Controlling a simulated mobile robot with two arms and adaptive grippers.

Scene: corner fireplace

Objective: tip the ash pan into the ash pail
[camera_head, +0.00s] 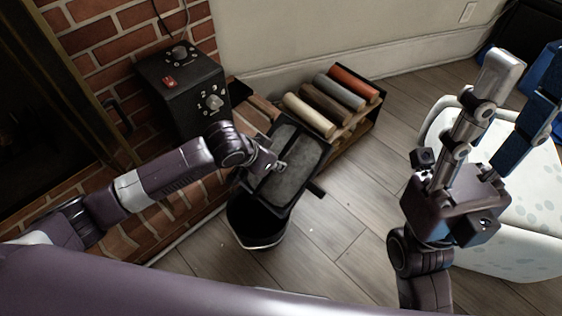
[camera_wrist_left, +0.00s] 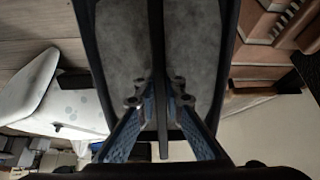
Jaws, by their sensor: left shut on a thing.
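The ash pan (camera_head: 295,158) is a dark, shallow rectangular tray with grey ash in it and a bar across its middle. My left gripper (camera_head: 277,165) is shut on that bar. In the left wrist view the fingers (camera_wrist_left: 158,98) close around the bar, with the grey ash (camera_wrist_left: 120,50) behind it on both sides. The ash pail (camera_head: 257,232) is a black bucket with a pale rim, just below the pan's near end. The pan overlaps the pail's mouth, so its inside is mostly hidden. My right gripper (camera_head: 520,68) is open and empty at the right.
A wooden rack with coloured rolls (camera_head: 338,100) stands behind the pan. A black control box (camera_head: 185,90) sits by the brick fireplace at the left. A white spotted cushioned thing (camera_head: 515,220) is at the right. Wooden floor (camera_head: 345,225) is clear between.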

